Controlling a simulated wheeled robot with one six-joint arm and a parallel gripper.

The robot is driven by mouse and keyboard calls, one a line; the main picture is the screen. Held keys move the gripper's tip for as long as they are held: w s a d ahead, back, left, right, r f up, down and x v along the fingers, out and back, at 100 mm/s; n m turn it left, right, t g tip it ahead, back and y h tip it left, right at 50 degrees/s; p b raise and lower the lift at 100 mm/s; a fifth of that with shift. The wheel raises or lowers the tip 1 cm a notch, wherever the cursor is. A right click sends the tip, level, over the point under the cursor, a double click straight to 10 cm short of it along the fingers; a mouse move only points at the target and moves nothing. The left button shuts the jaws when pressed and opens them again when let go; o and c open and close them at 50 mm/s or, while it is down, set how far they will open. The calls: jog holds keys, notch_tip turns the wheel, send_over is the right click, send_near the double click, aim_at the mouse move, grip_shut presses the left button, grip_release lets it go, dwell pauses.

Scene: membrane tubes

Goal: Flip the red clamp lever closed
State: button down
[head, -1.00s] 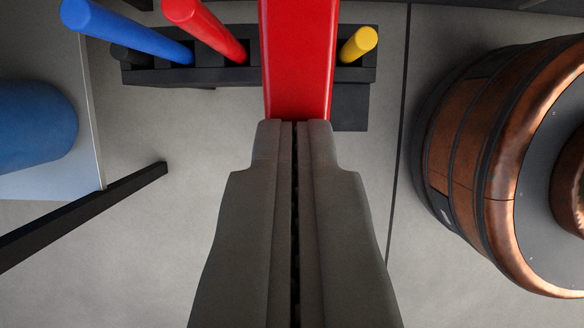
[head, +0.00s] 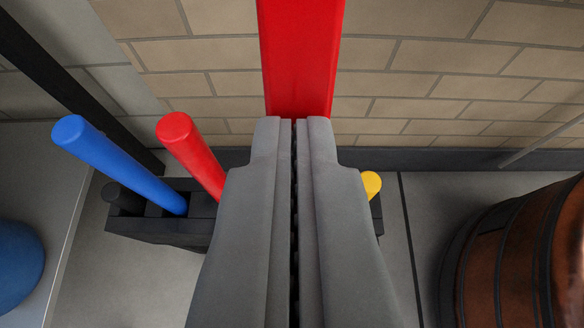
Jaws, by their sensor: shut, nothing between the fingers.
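The red clamp lever (head: 300,55) is a broad, glossy red bar that runs from the top edge down to my fingertips. My gripper (head: 293,122) is shut, its two grey fingers side by side with only a thin dark seam between them. The fingertips overlap the lower end of the lever in the picture; I cannot tell for certain whether they touch it. The lever's upper end is out of frame, and its pivot and the clamp are not visible.
A black rack (head: 165,229) on the floor holds a blue rod (head: 115,160), a red rod (head: 190,150) and a yellow rod (head: 371,185). A copper-brown barrel (head: 520,255) stands at lower right. A beige brick wall (head: 430,65) rises behind. A blue cylinder (head: 15,265) is at far left.

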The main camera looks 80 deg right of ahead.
jog(key=shift+r, duration=0.1)
dwell(0.3)
jog(key=shift+r, duration=0.65)
